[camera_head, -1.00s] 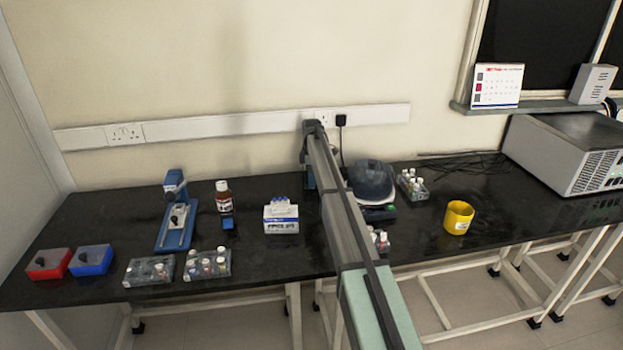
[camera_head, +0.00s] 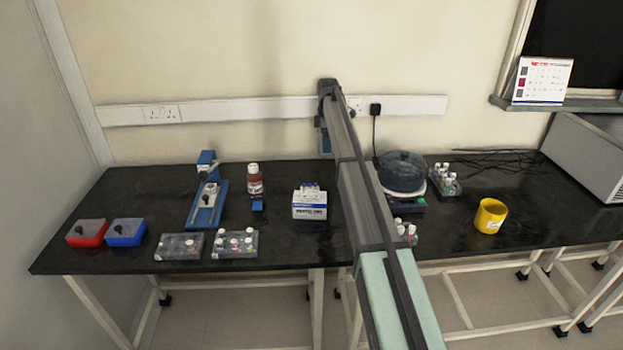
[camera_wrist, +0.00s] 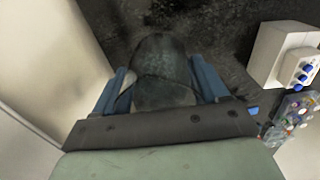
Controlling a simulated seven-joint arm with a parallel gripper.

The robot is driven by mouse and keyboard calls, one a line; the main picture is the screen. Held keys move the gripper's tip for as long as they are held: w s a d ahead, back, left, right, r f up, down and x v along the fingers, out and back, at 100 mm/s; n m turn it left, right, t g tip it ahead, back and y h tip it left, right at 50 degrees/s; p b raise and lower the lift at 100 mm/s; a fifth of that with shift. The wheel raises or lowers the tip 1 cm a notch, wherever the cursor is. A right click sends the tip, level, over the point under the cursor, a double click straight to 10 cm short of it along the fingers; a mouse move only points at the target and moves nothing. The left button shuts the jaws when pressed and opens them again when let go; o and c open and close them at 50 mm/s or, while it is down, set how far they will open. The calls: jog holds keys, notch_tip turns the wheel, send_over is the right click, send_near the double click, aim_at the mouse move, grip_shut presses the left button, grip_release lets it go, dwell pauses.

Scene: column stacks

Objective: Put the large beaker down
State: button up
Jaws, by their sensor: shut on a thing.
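The large beaker (camera_wrist: 164,62) is a grey, see-through vessel in the wrist view, seen from close up against the dark bench. My gripper (camera_wrist: 163,88) is shut on it, with one blue finger on each side. In the head view my gripper (camera_head: 324,142) is at the far end of my arm, near the back wall, mostly behind the arm link. I cannot make out the beaker in the head view. Whether its base touches the bench (camera_head: 285,245) is not clear.
Left of my arm are a white-blue box (camera_head: 310,205), a brown bottle (camera_head: 254,180), a blue stand (camera_head: 207,203), vial racks (camera_head: 235,244), and red (camera_head: 87,233) and blue (camera_head: 126,233) boxes. Right are a domed device (camera_head: 403,173) and a yellow cup (camera_head: 490,216). Clear bench surrounds the cup.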

jog(key=shift+s+a, duration=2.95)
jog(key=shift+a, duration=1.85)
jog(key=shift+n, duration=0.4)
jog(key=shift+f, duration=5)
jog(key=shift+f, duration=0.15)
jog(key=o, duration=1.2)
jog(key=shift+o, duration=0.2)
notch_tip(320, 180, up, 12)
